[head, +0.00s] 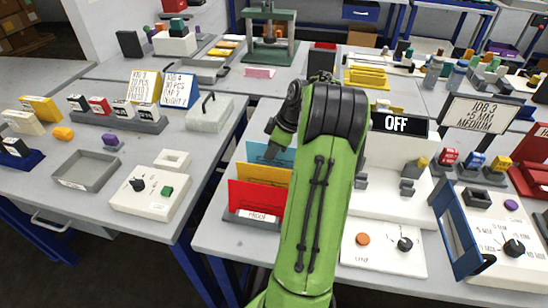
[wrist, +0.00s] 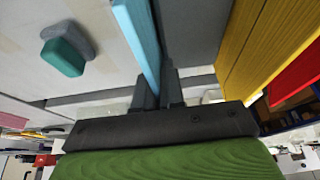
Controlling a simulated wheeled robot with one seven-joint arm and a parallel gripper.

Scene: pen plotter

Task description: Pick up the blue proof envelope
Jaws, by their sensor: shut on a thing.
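The blue proof envelope (head: 270,157) stands at the back of a holder (head: 240,217) labelled PROOF, behind a yellow envelope (head: 262,174) and a red envelope (head: 257,197). My green arm hides the right part of all three. In the wrist view the blue envelope (wrist: 140,38) runs down to my gripper (wrist: 160,92), and its edge lies between the two dark fingers. My gripper is shut on it. The yellow envelope (wrist: 262,45) and red envelope (wrist: 298,75) are apart from the fingers, to the right. I cannot tell whether the blue envelope is clear of the holder.
A white machine (head: 392,175) with an OFF display stands just right of my arm. A control box (head: 150,190) and a grey tray (head: 85,170) are on the left table. A gap separates the two tables. In the wrist view a teal-topped block (wrist: 63,57) is at left.

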